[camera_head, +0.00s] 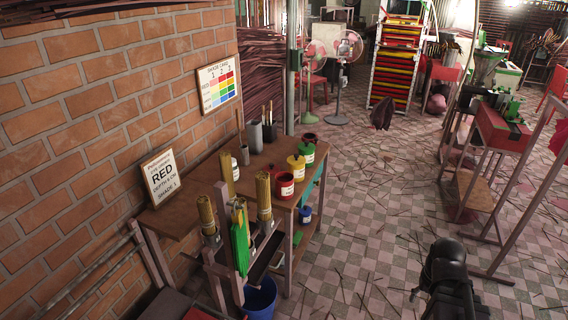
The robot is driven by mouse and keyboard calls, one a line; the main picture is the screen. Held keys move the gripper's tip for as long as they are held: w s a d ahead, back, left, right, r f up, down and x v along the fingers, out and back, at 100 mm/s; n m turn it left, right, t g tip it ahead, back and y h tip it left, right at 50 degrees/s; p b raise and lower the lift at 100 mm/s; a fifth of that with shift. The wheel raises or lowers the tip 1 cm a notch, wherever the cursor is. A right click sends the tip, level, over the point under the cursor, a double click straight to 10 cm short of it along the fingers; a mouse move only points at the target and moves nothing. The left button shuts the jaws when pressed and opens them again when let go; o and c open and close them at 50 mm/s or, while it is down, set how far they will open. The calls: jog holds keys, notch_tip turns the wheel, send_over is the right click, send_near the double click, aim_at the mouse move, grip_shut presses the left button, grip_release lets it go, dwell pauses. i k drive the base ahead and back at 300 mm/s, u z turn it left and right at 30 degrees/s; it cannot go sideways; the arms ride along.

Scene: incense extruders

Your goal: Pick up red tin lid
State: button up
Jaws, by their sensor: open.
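A red tin (285,187) with a pale label stands near the front right edge of the wooden table (190,211). A small flat red shape (272,169) lies just behind it and looks like the red tin lid, but it is too small to be sure. A yellow tin (296,167) and a green tin (307,153) stand farther back along the same edge. My gripper (418,294) is low at the right, over the tiled floor, well apart from the table and tins. It is open, with nothing seen in it; its fingers are dark and small.
A rack of incense bundles (264,197) rises at the table's front, with a blue bucket (260,299) below. Grey holders (256,137) and a RED sign (161,177) stand towards the brick wall. Tiled floor (375,215) strewn with sticks lies open between table and red-topped bench (497,126).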

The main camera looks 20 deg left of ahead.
aim_at(272, 169)
jog(key=z, duration=0.1)
jog(key=i, duration=1.55)
jog(key=u, duration=0.95)
jog(key=i, duration=0.75)
jog(key=u, duration=0.35)
